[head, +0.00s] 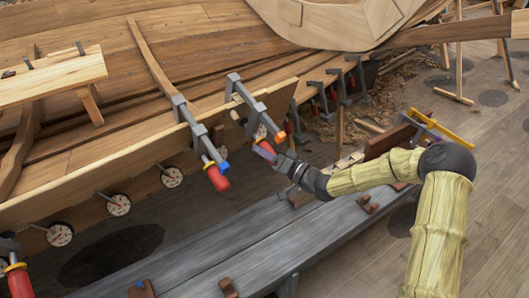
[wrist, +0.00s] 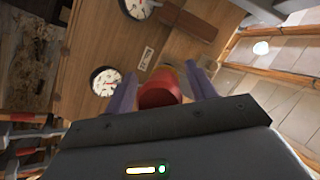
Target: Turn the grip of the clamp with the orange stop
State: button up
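The clamp with the orange stop (head: 281,136) hangs on the hull's plank edge in the head view, its grey bar slanting down to the right. My gripper (head: 265,151) is at its lower end, and its fingers largely hide the red grip there. In the wrist view a red grip (wrist: 160,90) sits between the two purple fingers of my gripper (wrist: 162,82). The fingers stand apart on either side of it with narrow gaps, and I see no clear contact. The orange stop cannot be made out in the wrist view.
A clamp with a blue stop (head: 223,167) and red grip hangs close to the left. More clamps (head: 336,85) line the plank behind. Round dials (head: 172,177) sit along the hull's side. A long grey bench (head: 245,245) runs below my arm.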

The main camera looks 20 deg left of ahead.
jog(key=v, duration=1.7)
jog(key=shift+d, duration=0.15)
jog(key=shift+s, duration=0.1)
dwell(0.9)
jog(key=s+r+n+t+h+p, duration=0.1)
jog(key=s+n+t+h+p, duration=0.3)
jog(key=s+n+p, duration=0.3)
jog(key=shift+a+r+n+t+h+p, duration=0.3)
jog(key=shift+a+r+n+t+p, duration=0.15)
jog(key=shift+t+p, duration=0.45)
jog(key=shift+w+f, duration=0.1)
